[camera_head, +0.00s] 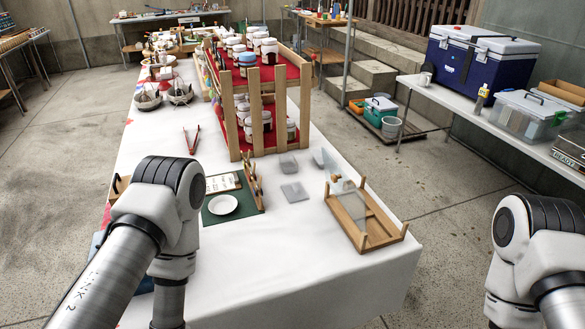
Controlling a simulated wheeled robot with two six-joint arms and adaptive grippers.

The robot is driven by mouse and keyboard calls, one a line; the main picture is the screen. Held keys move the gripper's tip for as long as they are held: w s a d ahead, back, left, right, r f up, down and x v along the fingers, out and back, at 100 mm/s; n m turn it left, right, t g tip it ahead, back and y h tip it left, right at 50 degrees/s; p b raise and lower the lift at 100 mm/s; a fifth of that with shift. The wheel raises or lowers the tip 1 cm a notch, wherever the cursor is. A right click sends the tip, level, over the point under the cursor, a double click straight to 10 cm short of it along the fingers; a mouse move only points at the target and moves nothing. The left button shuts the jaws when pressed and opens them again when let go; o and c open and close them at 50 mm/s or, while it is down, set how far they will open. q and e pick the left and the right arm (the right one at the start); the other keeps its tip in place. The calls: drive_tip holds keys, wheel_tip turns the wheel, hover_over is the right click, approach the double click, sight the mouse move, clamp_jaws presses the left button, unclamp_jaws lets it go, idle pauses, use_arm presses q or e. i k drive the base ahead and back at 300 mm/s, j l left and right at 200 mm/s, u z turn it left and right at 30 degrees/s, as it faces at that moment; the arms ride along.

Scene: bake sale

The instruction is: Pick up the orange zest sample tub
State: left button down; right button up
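I cannot single out a tub labelled orange zest; any labels are too small to read. Two small grey, see-through, box-like pieces, one farther back (288,164) and one nearer (294,192), lie on the white table in front of the wooden shelf, and I cannot tell what they are. Several jars with white or coloured lids (268,52) stand on the shelf's red-lined tiers. My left arm reaches down at the left and my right arm shows at the lower right. Both grippers are out of view.
The white-clothed table (310,270) is clear at its front. On it are the wooden shelf (233,125), red tongs (191,140), a white plate (222,204) on a green mat, a wooden stand (380,238) and wire baskets (180,93). A blue cooler (470,65) stands on the right-hand table.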

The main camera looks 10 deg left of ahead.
sight(288, 163)
drive_tip(key=i+l+z, duration=0.7)
drive_tip(key=z, duration=0.15)
drive_tip(key=i+l+z, duration=0.2)
drive_tip(key=i+z, duration=0.65)
drive_tip(key=i+l+u, duration=0.1)
drive_tip(key=i+u, duration=0.15)
drive_tip(key=i, duration=0.3)
drive_tip(key=i+l+u, duration=0.3)
drive_tip(key=i, duration=0.2)
drive_tip(key=j, duration=0.05)
